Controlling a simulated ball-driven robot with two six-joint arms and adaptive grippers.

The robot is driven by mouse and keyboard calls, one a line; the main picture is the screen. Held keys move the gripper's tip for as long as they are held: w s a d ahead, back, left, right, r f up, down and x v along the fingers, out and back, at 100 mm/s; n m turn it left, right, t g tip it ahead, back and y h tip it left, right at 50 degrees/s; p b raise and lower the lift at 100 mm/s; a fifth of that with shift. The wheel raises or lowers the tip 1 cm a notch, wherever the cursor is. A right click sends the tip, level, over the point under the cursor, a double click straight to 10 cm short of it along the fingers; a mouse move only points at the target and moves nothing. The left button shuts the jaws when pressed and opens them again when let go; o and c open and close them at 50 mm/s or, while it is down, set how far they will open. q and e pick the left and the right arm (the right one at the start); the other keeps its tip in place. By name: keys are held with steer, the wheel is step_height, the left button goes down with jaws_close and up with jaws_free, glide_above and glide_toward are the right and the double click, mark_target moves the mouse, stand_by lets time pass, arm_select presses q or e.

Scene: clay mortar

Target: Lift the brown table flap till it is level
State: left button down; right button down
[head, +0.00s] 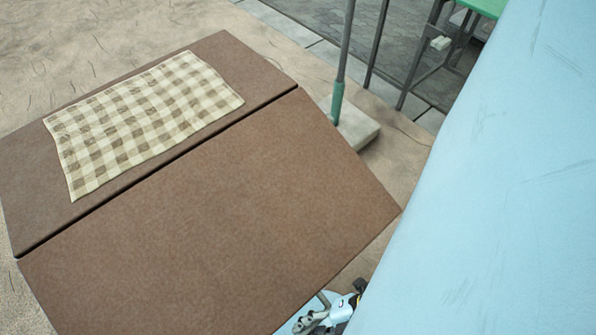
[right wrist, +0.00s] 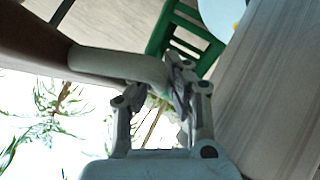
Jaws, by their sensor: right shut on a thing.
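The brown table flap (head: 225,215) fills the near part of the head view. A dark seam parts it from the fixed brown top (head: 215,48). Its side edge bends at the seam, so it seems to slope down toward me. My right gripper (head: 318,318) is at its near edge, low in the head view. In the right wrist view, the right gripper (right wrist: 185,95) is shut on a pale rounded handle (right wrist: 115,63), which meets the brown flap (right wrist: 30,35) at upper left. The flap's near corner is cut off by the picture edge. My left gripper is out of view.
A checked cloth (head: 145,115) lies on the fixed top. A pale blue surface (head: 510,170) takes up the right side. Beyond the table stand a grey-green post (head: 340,70) on a stone block (head: 355,128) and a green-topped stand (head: 485,7). The flap's top is bare.

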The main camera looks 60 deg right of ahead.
step_height(320, 180, up, 15)
steer(key=s+m+g+p, duration=0.1)
steer(key=p, duration=1.4)
steer(key=shift+s+a+g, duration=0.25)
steer(key=shift+s+g, duration=0.05)
steer(key=shift+s, duration=0.05)
steer(key=c, duration=1.6)
jaws_free()
steer(key=v, duration=1.2)
steer(key=shift+d+f, duration=0.1)
